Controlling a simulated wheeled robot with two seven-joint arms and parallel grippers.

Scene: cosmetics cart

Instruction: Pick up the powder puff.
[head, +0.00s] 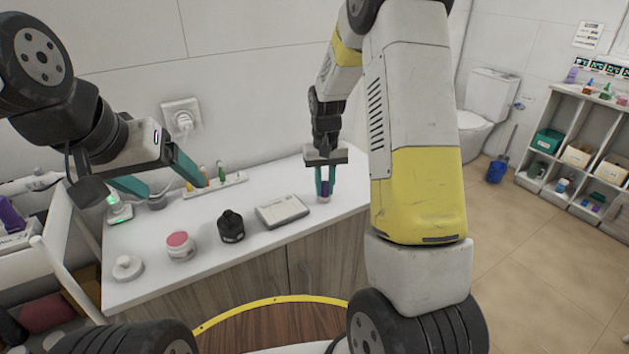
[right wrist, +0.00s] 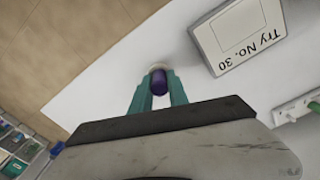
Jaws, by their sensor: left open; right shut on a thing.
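My right gripper (head: 326,194) is shut on a small purple item (head: 325,188) near the right end of the white counter. The purple item also shows between the teal fingers in the right wrist view (right wrist: 159,82), with a pale rim at its far end. I cannot tell whether it is the powder puff, or whether it touches the counter. My left gripper (head: 176,189) is open and empty above the counter's left part. A white jar with a pink top (head: 180,246) stands at the counter's front left, below and apart from the left gripper.
A dark lidded pot (head: 231,226) and a grey box marked "Try No. 30" (right wrist: 238,35) stand between the jar and my right gripper. A white round item (head: 127,267) is at the front left. A tray with small bottles (head: 215,186) lies at the back.

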